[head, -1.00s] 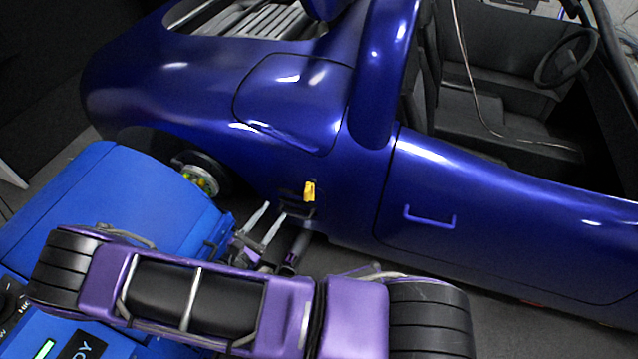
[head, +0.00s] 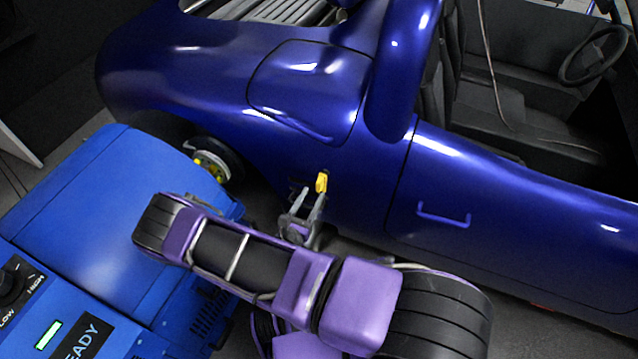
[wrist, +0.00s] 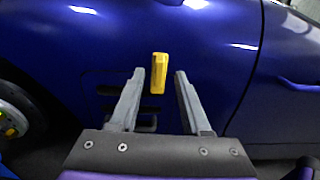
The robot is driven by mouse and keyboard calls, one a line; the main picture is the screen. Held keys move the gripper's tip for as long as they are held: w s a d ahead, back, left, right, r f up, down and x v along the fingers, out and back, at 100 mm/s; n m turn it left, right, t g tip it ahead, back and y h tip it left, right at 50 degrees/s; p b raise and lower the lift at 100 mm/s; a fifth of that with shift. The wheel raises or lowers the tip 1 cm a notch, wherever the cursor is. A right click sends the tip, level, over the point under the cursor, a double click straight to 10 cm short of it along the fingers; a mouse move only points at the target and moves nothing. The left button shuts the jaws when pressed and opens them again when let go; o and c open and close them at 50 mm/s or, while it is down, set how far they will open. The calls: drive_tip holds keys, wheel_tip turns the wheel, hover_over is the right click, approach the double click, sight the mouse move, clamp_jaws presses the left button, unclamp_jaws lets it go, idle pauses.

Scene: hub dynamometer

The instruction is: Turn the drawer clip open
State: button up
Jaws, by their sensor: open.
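The yellow clip (head: 321,183) sits upright on the blue car's side panel, behind the door. In the wrist view the clip (wrist: 158,73) shows between my two fingertips and just beyond them. My gripper (head: 307,198) is open and points at the panel, its fingers (wrist: 160,76) apart on the left and right of the clip. I cannot tell whether the fingertips reach around it or stop short.
A blue dynamometer cabinet (head: 110,190) stands at the left, close to my arm. The wheel hub (head: 212,168) is between the cabinet and the car. The car door with its handle (head: 443,216) is to the right. The body panel around the clip is clear.

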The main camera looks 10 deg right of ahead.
sight(318, 186)
drive_tip(key=x, duration=0.5)
drive_tip(key=shift+w+d, duration=0.2)
drive_tip(key=shift+w, duration=0.15)
clamp_jaws()
